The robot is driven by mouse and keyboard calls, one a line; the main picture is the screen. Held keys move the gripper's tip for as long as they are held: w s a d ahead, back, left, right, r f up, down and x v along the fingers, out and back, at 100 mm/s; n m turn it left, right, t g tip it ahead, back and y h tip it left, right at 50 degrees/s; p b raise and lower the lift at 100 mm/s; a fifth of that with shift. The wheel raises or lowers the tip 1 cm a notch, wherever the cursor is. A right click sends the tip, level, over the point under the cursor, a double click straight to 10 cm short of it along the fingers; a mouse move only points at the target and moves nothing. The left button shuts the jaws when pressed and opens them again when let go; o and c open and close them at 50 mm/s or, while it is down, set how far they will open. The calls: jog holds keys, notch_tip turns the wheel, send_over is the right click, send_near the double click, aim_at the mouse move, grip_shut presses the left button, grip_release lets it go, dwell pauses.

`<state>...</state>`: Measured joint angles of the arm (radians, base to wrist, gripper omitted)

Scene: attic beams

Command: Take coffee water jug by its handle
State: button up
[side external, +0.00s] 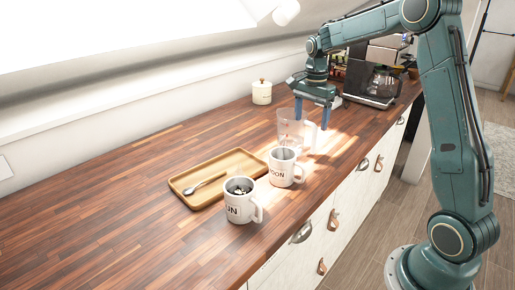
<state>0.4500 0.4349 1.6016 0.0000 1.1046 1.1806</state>
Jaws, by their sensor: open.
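The clear water jug (291,127) stands upright on the wooden counter behind the mugs. It is see-through, and its handle is hard to make out. My gripper (312,116) points down at the jug, with its two blue fingers apart, one at the jug's back left and one at its right side. The gripper is open. I cannot tell whether a finger touches the jug or whether the handle lies between the fingers.
Two white mugs, one (285,168) near the jug and one (240,204) closer to the camera, stand in front. A wooden tray (182,188) holds a spoon (204,184). A lidded white pot (262,93) is behind. A coffee machine (372,82) stands beyond my gripper. The counter's left is clear.

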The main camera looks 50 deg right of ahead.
notch_tip(320, 180, down, 5)
dwell(0.5)
jog(key=shift+c, duration=0.4)
jog(key=c, duration=1.2)
jog(key=shift+r, duration=10.05)
